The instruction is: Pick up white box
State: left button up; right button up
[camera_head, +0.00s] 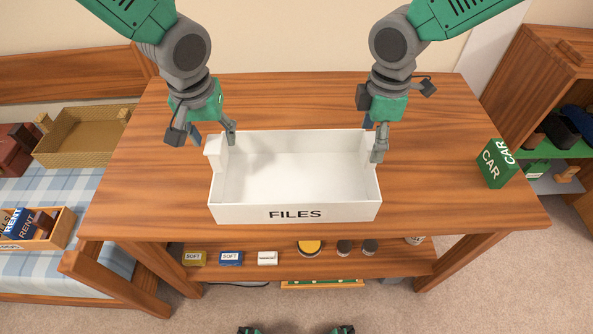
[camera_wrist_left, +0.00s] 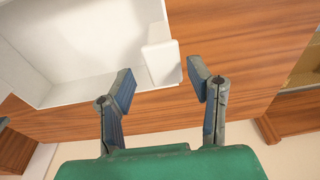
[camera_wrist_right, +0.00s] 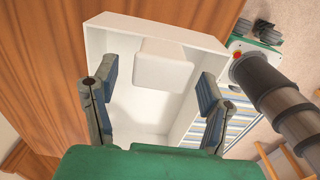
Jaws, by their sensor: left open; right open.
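The white box (camera_head: 295,212), open at the top and marked FILES on its front, stands on the wooden table (camera_head: 430,150). It has a raised white tab at each short end. My left gripper (camera_head: 203,137) is open at the box's left end. In the left wrist view its fingers (camera_wrist_left: 158,88) are apart near the white end tab (camera_wrist_left: 162,62), with nothing between them. My right gripper (camera_head: 375,142) is open at the box's right end. In the right wrist view the white end tab (camera_wrist_right: 160,64) lies beyond its parted fingers (camera_wrist_right: 155,92). Neither gripper holds anything.
A green CAR box (camera_head: 494,164) stands at the table's right. Small boxes and tins sit on the lower shelf (camera_head: 390,262). A wicker basket (camera_head: 80,135) and a RENT box tray (camera_head: 60,230) lie on the bench at left. Shelving (camera_head: 550,90) stands at right.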

aim_at(364, 153)
pick_arm(q)
jog(key=f, duration=0.3)
jog(key=a+f, duration=0.1)
jog(key=f, duration=0.1)
jog(key=shift+w, duration=0.4)
pick_arm(e)
jog(key=f, duration=0.2)
jog(key=a+f, duration=0.1)
jog(key=f, duration=0.1)
jog(key=shift+f, duration=0.4)
pick_arm(q)
jog(key=shift+d+f, duration=0.25)
jog(key=shift+f, duration=0.05)
pick_arm(e)
jog(key=shift+d+f, duration=0.25)
jog(key=shift+f, duration=0.1)
pick_arm(q)
jog(key=shift+d, duration=0.2)
pick_arm(e)
jog(key=shift+d, duration=0.2)
